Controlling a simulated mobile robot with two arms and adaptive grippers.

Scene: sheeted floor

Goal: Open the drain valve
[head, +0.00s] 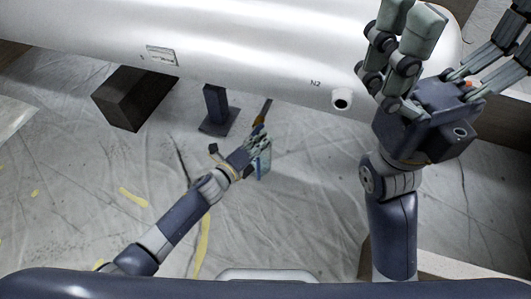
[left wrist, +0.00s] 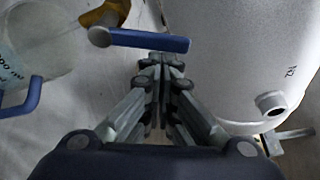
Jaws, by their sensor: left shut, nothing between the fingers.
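A blue lever handle (left wrist: 150,40) with a pale round end, apparently the drain valve's, lies across the upper middle of the left wrist view. A brown-orange part (left wrist: 108,14) shows behind it and also in the head view (head: 264,112). My left gripper (left wrist: 162,68) is shut and empty, its fingertips close below the lever; I cannot tell whether they touch it. In the head view the left gripper (head: 259,140) is low beneath the white tank (head: 240,50) and hides most of the valve. My right gripper (head: 455,50) is raised at the upper right, fingers spread and empty.
A clear container (left wrist: 35,55) with a blue handle stands left of the lever. A dark block (head: 130,97) and a blue support leg (head: 216,108) stand left of the valve. The sheeted floor is wrinkled.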

